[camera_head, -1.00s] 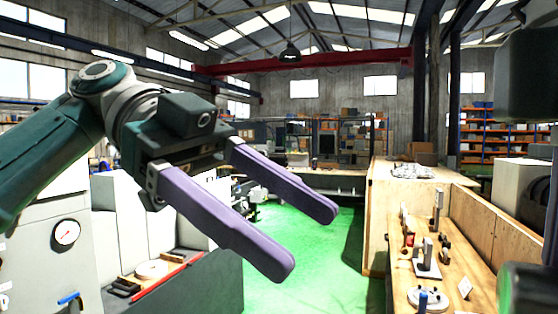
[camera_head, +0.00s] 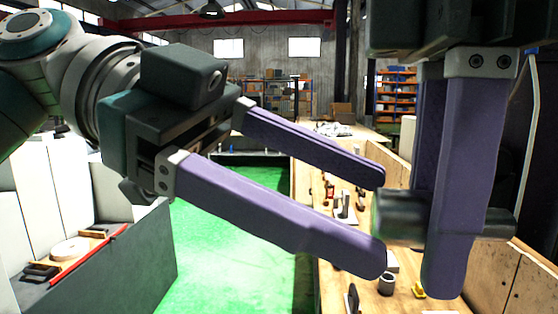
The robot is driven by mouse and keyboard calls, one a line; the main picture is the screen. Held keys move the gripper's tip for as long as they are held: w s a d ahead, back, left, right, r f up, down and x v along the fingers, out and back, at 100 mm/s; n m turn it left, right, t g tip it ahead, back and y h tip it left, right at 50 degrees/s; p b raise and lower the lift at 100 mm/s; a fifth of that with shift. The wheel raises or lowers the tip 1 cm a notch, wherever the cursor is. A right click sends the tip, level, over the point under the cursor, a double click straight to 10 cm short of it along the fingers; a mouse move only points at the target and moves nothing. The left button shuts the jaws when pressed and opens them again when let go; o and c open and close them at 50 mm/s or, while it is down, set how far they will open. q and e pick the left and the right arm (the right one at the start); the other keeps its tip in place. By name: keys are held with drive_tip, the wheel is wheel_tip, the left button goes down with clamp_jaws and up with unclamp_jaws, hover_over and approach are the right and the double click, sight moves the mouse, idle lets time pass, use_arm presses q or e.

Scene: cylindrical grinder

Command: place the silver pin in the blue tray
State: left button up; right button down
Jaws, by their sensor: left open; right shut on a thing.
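My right gripper (camera_head: 440,250) hangs down at the right and is shut on a thick, shaded grey cylinder that I take for the silver pin (camera_head: 400,214). The pin lies roughly level across the purple fingers, with an end sticking out on each side. My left gripper (camera_head: 378,222) is open and reaches in from the left. Its fingertips are close to the pin's left end, one above and one below it in the picture. I cannot tell whether they touch it. I cannot make out a blue tray.
A wooden workbench (camera_head: 330,285) with several small tools and a grey ring (camera_head: 386,284) runs below the grippers. A dark grey machine bed (camera_head: 110,270) with a red-edged board (camera_head: 85,250) stands at the left. Green floor (camera_head: 225,240) lies open between them.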

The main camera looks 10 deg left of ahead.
use_arm(q)
drive_tip(key=shift+d, duration=0.1)
drive_tip(key=shift+c, duration=0.3)
drive_tip(key=shift+w, duration=0.1)
clamp_jaws()
use_arm(e)
drive_tip(key=shift+c, duration=2.3)
unclamp_jaws()
